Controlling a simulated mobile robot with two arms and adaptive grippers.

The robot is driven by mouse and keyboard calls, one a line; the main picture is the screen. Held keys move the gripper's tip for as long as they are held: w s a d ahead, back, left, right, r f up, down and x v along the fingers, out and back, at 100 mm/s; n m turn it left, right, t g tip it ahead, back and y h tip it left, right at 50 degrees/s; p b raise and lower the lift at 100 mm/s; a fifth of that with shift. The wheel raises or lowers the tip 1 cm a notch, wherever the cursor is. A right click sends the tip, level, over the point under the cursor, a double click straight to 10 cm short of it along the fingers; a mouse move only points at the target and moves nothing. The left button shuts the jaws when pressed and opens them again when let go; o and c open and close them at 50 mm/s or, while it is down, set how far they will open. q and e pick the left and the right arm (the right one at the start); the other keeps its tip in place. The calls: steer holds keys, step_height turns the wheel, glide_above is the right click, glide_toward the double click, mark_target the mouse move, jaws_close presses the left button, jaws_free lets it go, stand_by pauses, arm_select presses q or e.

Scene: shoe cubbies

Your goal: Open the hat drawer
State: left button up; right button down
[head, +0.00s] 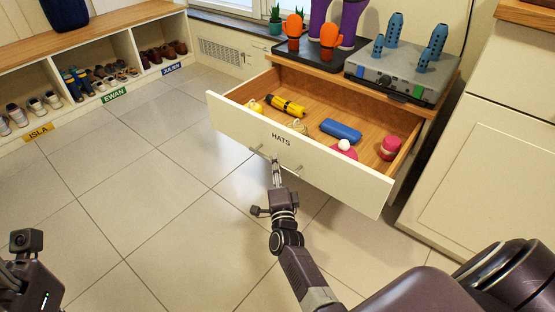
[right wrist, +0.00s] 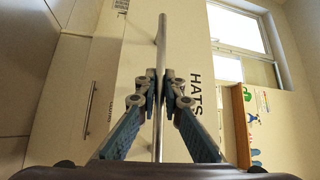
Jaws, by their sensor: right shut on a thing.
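The hat drawer (head: 330,168), a cream front lettered HATS with a wooden inside, stands pulled well out of its cabinet in the head view. Its metal bar handle (head: 291,168) runs along the front below the lettering. My right gripper (head: 276,163) is shut on the handle near its middle. In the right wrist view the handle (right wrist: 161,38) passes between the fingertips of my right gripper (right wrist: 160,88), beside the drawer front (right wrist: 193,45). Part of my left arm shows at the lower left of the head view; its fingers are out of view.
The drawer holds a yellow-black cylinder (head: 288,106), a blue case (head: 341,130) and a pink item (head: 390,147). A boot dryer (head: 405,80) and a dark tray (head: 317,57) stand on the top above. Shoe cubbies (head: 123,47) line the left wall. The tiled floor between is clear.

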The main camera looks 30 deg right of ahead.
steer(key=shift+f, duration=0.1)
steer(key=c, duration=2.1)
jaws_free()
steer(key=v, duration=0.7)
steer(key=shift+s+a, duration=0.1)
steer(key=shift+s, duration=0.2)
